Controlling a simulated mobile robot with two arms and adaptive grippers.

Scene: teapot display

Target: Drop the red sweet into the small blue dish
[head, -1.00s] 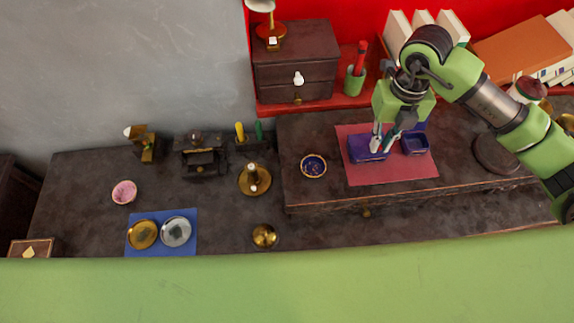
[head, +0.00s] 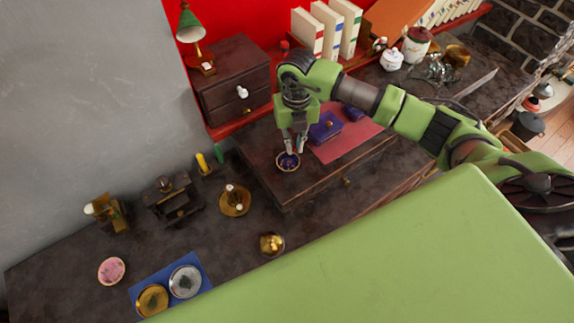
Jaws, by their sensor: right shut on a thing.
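The small blue dish (head: 288,169) with a gold rim stands near the left end of the raised dark surface. My right gripper (head: 289,150) points down with its fingertips at or just over the dish, covering its far part. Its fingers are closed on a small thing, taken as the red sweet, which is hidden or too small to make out. I cannot tell whether the fingertips touch the dish. My left gripper is not in view.
A purple-blue box (head: 319,133) and a smaller one (head: 352,114) sit on a red mat (head: 340,150) right of the gripper. A drawer cabinet (head: 222,92) stands behind.

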